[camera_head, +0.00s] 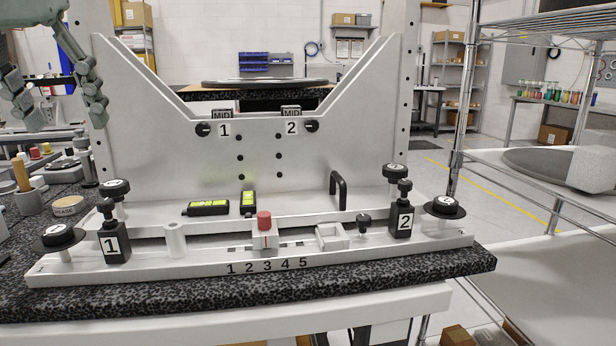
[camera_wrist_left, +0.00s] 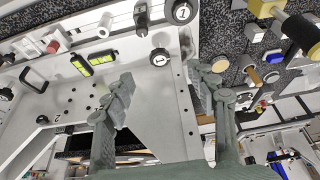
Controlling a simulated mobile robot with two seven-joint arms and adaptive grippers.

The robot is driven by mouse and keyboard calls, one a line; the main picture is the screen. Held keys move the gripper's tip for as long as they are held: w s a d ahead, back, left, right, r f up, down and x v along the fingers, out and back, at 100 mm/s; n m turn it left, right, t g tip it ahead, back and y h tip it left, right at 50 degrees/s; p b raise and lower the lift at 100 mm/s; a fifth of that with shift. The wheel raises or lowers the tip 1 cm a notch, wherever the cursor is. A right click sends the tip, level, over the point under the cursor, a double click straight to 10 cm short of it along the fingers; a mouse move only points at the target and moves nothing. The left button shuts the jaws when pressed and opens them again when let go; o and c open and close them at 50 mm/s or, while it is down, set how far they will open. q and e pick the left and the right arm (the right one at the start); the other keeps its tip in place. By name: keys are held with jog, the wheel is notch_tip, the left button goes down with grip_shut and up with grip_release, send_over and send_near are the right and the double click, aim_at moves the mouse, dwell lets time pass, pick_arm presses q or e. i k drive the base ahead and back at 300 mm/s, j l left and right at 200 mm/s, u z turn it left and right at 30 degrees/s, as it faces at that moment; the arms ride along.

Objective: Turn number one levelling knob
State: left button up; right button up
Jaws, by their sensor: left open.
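Black round levelling knobs with white number discs stand along the mirror fixture (camera_head: 330,170). At its left end are a front knob (camera_head: 58,235) and a knob behind it (camera_head: 115,187); at the right end are a rear knob (camera_head: 395,170) and a front knob (camera_head: 445,207). My right gripper is not in view.
Black posts marked 1 (camera_head: 112,245) and 2 (camera_head: 402,222) stand near the knobs. A red-topped slider (camera_head: 264,235) and a black handle (camera_head: 339,190) sit between.

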aim_at(117, 200)
jog(key=k, duration=0.9)
